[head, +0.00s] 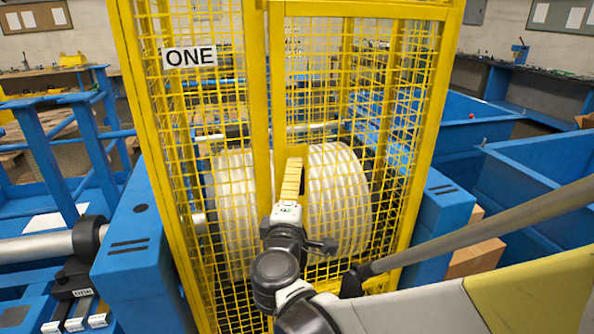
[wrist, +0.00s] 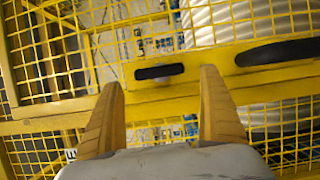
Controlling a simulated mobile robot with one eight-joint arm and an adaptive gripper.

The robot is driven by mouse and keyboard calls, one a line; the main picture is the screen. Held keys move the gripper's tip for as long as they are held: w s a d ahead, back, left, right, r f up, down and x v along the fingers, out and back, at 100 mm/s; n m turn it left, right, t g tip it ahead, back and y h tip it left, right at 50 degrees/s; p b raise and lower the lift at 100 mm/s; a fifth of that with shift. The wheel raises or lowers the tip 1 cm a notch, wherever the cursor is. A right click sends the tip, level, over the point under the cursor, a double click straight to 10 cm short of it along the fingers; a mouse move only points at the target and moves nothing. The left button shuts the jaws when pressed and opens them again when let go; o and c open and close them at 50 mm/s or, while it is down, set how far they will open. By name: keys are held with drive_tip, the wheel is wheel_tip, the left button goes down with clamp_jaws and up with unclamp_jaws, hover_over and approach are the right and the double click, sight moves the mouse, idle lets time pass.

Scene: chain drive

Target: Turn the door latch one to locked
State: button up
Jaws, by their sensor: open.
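The yellow mesh door with the ONE sign (head: 190,57) stands straight ahead in the head view. In the wrist view, a short black latch (wrist: 160,71) lies nearly level on the yellow door frame (wrist: 180,95). My gripper (wrist: 160,80) is open, with one finger on each side of the latch in the picture. I cannot tell whether the fingers touch the frame. In the head view my gripper (head: 291,165) reaches to the door's middle post and hides the latch.
A longer black oval piece (wrist: 278,50) is on the frame to the right of the latch. Large white ribbed rolls (head: 340,195) show behind the mesh. Blue machine housings (head: 135,240) flank the cage. Cardboard boxes (head: 475,258) and blue bins (head: 535,180) stand at right.

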drive_tip(key=s, duration=0.8)
drive_tip(key=shift+s+a, duration=0.2)
drive_tip(key=shift+a, duration=0.2)
drive_tip(key=s+d+f+m+g+h, duration=0.1)
drive_tip(key=d+f+m+g, duration=0.25)
drive_tip(key=d, duration=0.45)
drive_tip(key=s+d+f+m+g+h, duration=0.1)
drive_tip(key=d+f+m+g+h, duration=0.2)
drive_tip(key=d, duration=0.5)
drive_tip(key=s+d+f+m+g+y, duration=0.2)
drive_tip(key=s+m+y, duration=0.1)
drive_tip(key=s+m, duration=0.2)
drive_tip(key=s+d+f+m+g+y, duration=0.2)
drive_tip(key=s+m, duration=0.3)
drive_tip(key=s, duration=0.3)
drive_tip(key=shift+y, duration=0.4)
